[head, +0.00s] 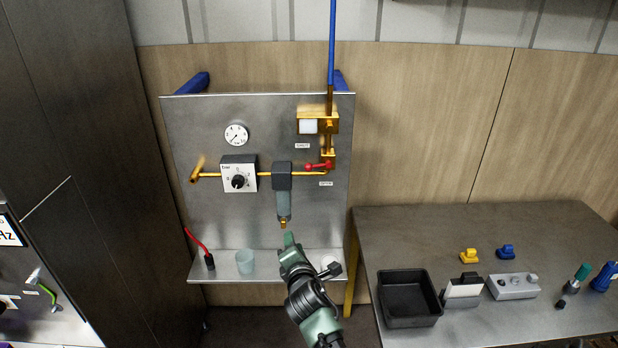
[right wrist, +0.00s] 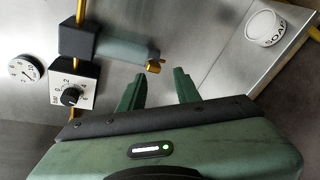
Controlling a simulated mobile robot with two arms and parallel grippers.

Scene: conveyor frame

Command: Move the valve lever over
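The valve lever (head: 318,166) is small and red. It sits on the brass pipe at the right of the upright metal panel (head: 205,135), in the head view, and lies roughly level. It does not show in the right wrist view. My right gripper (head: 289,240) is low in front of the panel, below the filter and well below the lever. In the right wrist view its two green fingers (right wrist: 158,88) stand apart with nothing between them. My left gripper is not in view.
A grey filter (head: 283,200) hangs from the pipe just above my right gripper; it also shows in the right wrist view (right wrist: 125,50). A regulator (head: 239,175) and gauge (head: 236,135) are left of it. A shelf below holds a cup (head: 244,262). A table (head: 400,235) stands right.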

